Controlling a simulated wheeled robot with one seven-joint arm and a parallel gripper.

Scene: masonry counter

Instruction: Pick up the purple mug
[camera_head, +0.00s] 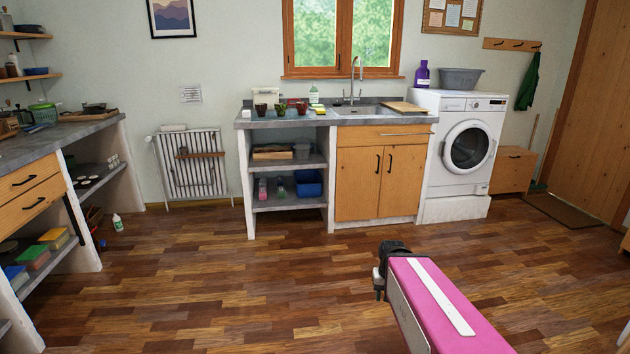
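Several small mugs or cups stand on the grey counter (300,121) left of the sink, in the head view. They include a dark one (261,109), a green-looking one (281,109) and a reddish one (302,107). They are too small for me to tell which is the purple mug. My gripper (380,283) is at the dark end of my pink arm, at lower centre. It is over the open floor, far in front of the counter and apart from the mugs. Its fingers are too unclear to tell whether they are open or shut.
A sink (358,108) with a tap and a wooden board (404,107) lie right of the mugs. A washing machine (467,150) stands further right, a radiator (190,163) to the left. A shelved counter (55,145) lines the left side. The wooden floor (240,280) between is clear.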

